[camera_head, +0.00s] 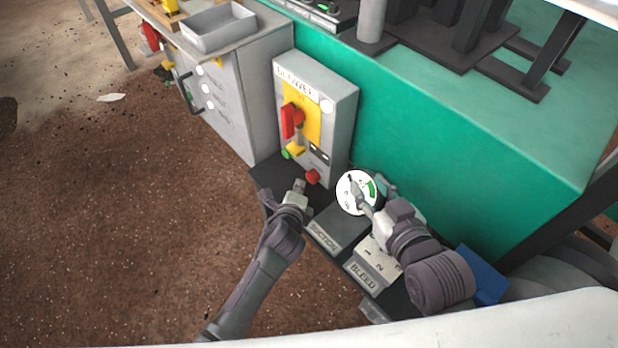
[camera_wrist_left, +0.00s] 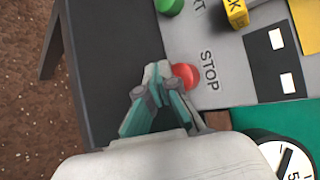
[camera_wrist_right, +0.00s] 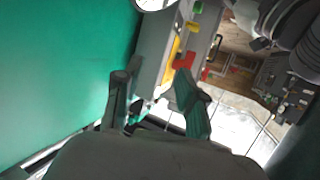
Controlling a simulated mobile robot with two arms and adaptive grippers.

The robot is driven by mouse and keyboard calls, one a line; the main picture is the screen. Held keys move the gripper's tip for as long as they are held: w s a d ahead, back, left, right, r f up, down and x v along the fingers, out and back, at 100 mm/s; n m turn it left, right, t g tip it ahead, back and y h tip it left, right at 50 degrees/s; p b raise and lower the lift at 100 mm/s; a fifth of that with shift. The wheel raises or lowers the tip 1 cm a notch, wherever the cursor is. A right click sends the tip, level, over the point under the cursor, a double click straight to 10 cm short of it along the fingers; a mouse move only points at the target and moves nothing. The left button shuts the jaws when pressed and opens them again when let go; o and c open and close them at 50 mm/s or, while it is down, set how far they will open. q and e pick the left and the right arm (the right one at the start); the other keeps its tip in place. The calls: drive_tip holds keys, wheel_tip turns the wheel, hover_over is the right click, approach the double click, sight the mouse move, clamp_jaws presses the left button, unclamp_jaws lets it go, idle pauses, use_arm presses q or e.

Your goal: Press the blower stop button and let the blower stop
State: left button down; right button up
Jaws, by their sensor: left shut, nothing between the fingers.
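The grey blower box (camera_head: 342,91) stands on a dark shelf against the green machine. Its red stop button (camera_head: 313,176) is low on the front, with a green button (camera_head: 287,154) to its left. In the left wrist view the stop button (camera_wrist_left: 186,76) sits beside the word STOP, just beyond my left fingertips. My left gripper (camera_head: 299,186) is shut and empty, close to the button; I cannot tell if they touch. My right gripper (camera_head: 362,197) is in front of the round gauge (camera_head: 352,186). In the right wrist view its fingers (camera_wrist_right: 155,85) stand apart with nothing between them.
A red rotary handle (camera_head: 291,120) and a yellow lock piece (camera_head: 297,143) project from the blower box above the buttons. Suction (camera_head: 325,238) and bleed (camera_head: 363,272) blocks lie to the right. A grey cabinet with a tray (camera_head: 216,40) stands at left.

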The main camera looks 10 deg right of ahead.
use_arm(q)
drive_tip(key=shift+s+a+p, duration=0.4)
drive_tip(key=shift+a+p, duration=0.1)
drive_tip(key=shift+a, duration=0.05)
drive_tip(key=shift+s+a+p, duration=0.35)
drive_tip(key=shift+a, duration=0.15)
drive_tip(key=shift+s+a, duration=0.3)
drive_tip(key=shift+a, duration=0.1)
drive_tip(key=shift+s+a+p, duration=0.4)
drive_tip(key=shift+a+p, duration=0.2)
use_arm(e)
drive_tip(key=s+d+f+g+h, duration=0.2)
drive_tip(key=s+d+f+g, duration=0.1)
drive_tip(key=s+f+g, duration=0.4)
drive_tip(key=shift+s+d+f, duration=0.3)
drive_tip(key=shift+s+f, duration=0.4)
drive_tip(key=shift+s, duration=0.25)
